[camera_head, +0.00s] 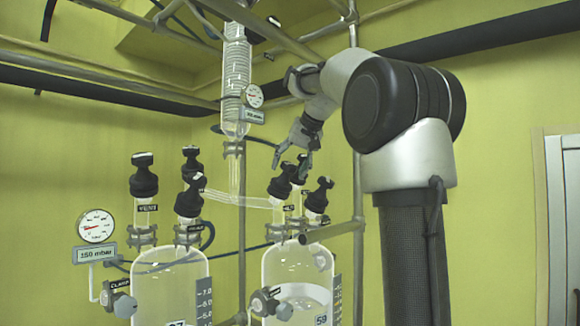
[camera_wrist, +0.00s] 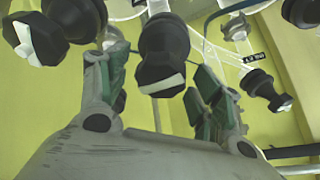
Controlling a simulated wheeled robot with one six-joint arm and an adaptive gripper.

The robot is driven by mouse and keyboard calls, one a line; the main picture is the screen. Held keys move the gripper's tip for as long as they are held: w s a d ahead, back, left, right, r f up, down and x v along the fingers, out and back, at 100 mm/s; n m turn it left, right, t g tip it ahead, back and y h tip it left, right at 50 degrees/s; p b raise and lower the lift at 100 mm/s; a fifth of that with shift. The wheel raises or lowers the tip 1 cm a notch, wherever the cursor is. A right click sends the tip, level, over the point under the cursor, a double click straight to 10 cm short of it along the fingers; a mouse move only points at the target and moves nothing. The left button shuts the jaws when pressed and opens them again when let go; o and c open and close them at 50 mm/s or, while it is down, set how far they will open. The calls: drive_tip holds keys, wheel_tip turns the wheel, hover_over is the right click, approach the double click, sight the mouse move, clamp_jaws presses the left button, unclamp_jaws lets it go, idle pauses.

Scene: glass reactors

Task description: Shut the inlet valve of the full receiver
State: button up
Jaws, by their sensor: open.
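Two glass receivers stand side by side in the head view. The left receiver (camera_head: 165,280) looks clear in its visible upper part; its lower part is cut off. The right receiver (camera_head: 283,262) has a pale liquid surface partway up. Black-capped valves top both, including the left one's vent valve (camera_head: 144,178) and the right one's black valves (camera_head: 281,182) and (camera_head: 318,197). My gripper (camera_head: 299,163) is open above the right receiver's valves. In the wrist view, a black valve knob with a white mark (camera_wrist: 163,50) shows between and beyond my open fingers (camera_wrist: 160,90). I cannot tell contact.
Other valve knobs flank the fingers in the wrist view, at left (camera_wrist: 72,18) and right (camera_wrist: 260,84). A coiled glass condenser (camera_head: 236,80) hangs behind, with a gauge (camera_head: 254,96). Metal frame rods (camera_head: 357,200) stand close to my arm. A pressure gauge (camera_head: 96,226) is at left.

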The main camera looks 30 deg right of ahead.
drive_tip(key=v, duration=1.2)
drive_tip(key=shift+a, duration=0.1)
drive_tip(key=s+a+f+n+g, duration=0.1)
drive_tip(key=s+a+f, duration=0.1)
drive_tip(key=s+f, duration=0.5)
drive_tip(key=s+a+f+n+g, duration=0.1)
drive_tip(key=s+f, duration=0.7)
drive_tip(key=f, duration=1.2)
drive_tip(key=s+a+f+n+g, duration=0.2)
drive_tip(key=s+a+f, duration=0.3)
drive_tip(key=f, duration=0.9)
drive_tip(key=s+n, duration=0.1)
drive_tip(key=s, duration=0.1)
drive_tip(key=shift+s+f+h, duration=0.2)
drive_tip(key=shift+s+h, duration=0.15)
drive_tip(key=shift+h, duration=0.05)
